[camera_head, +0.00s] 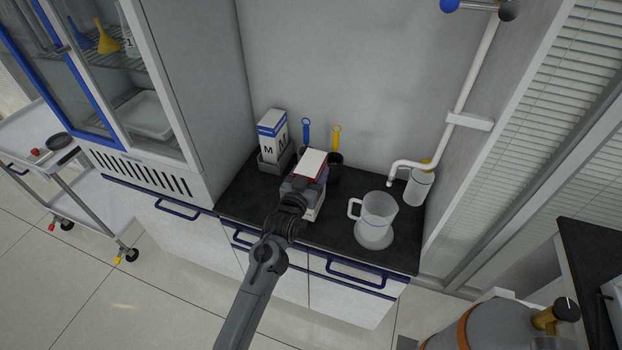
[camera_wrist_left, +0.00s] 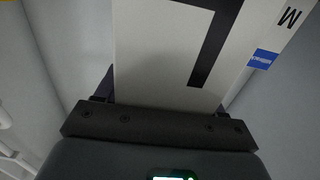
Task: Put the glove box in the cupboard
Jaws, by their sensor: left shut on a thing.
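A white glove box with a red edge (camera_head: 312,163) is in my left gripper (camera_head: 304,188), over the dark counter. In the left wrist view the white box (camera_wrist_left: 160,50) fills the space between the fingers (camera_wrist_left: 160,100) and shows a large black letter. My left gripper is shut on it; the arm hides part of the box. I cannot tell whether its bottom touches the counter. The tall cupboard (camera_head: 206,75) stands at the left, with a blue-framed glass front and shelves inside. My right gripper is not in view.
A white and blue box marked M (camera_head: 273,135) stands in a grey holder behind the held box. Dark cups with blue and yellow tools stand nearby. A clear jug (camera_head: 377,213) is to the right on the counter (camera_head: 340,228). A trolley (camera_head: 85,170) stands left.

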